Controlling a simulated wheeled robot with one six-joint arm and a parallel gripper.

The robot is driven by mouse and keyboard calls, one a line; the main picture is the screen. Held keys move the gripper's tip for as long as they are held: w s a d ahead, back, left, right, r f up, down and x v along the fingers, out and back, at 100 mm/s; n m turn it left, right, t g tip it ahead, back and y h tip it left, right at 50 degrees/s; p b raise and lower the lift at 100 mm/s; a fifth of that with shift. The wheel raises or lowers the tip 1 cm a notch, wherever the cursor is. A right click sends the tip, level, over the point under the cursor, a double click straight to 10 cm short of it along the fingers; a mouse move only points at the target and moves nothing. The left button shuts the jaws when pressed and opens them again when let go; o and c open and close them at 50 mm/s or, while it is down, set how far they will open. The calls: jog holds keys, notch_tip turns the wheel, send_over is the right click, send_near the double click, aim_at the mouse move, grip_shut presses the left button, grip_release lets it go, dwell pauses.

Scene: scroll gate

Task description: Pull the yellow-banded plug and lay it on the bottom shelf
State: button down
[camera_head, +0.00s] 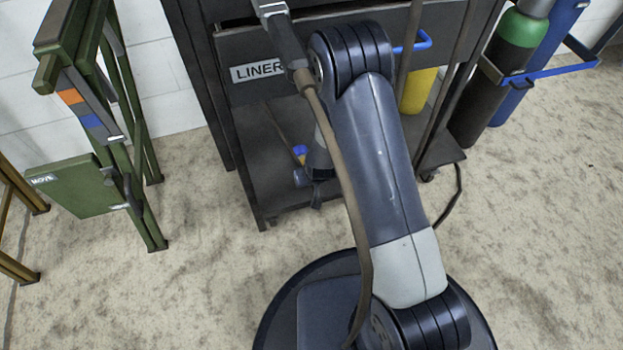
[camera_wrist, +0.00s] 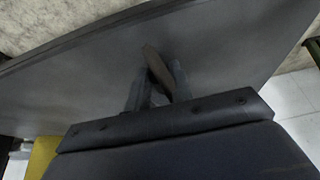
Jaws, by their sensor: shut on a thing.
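My gripper (camera_wrist: 158,75) is shut on a dark, slim piece (camera_wrist: 157,66) in the wrist view. No yellow band shows on that piece there, so I cannot tell for sure that it is the plug. In the head view my gripper (camera_head: 316,192) is low, over the bottom shelf (camera_head: 262,185) of the dark rack, partly hidden by my arm. In the wrist view a broad dark surface (camera_wrist: 80,85) lies close beyond the fingers.
The rack has a front panel labelled LINER (camera_head: 257,71). A yellow cylinder (camera_head: 418,90) stands inside at the right. A green folding stand (camera_head: 75,190) is at left, gas bottles (camera_head: 500,75) at right. A brown hose (camera_head: 345,180) crosses before my arm.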

jog(key=c, duration=1.2)
grip_release()
jog(key=shift+o, duration=0.2)
jog(key=p+v, duration=0.5)
jog(key=v, duration=0.5)
jog(key=shift+r, duration=0.4)
jog(key=shift+s+d+f, duration=0.1)
jog(key=b+x, duration=0.5)
jog(key=x, duration=0.6)
jog(key=shift+f+b, duration=0.3)
jog(key=shift+b, duration=0.05)
notch_tip(320, 180, up, 4)
jog(key=p, duration=0.3)
jog(key=shift+s+f, duration=0.1)
jog(key=shift+f, duration=0.15)
jog(key=shift+r+p, duration=1.1)
jog(key=shift+p, duration=0.05)
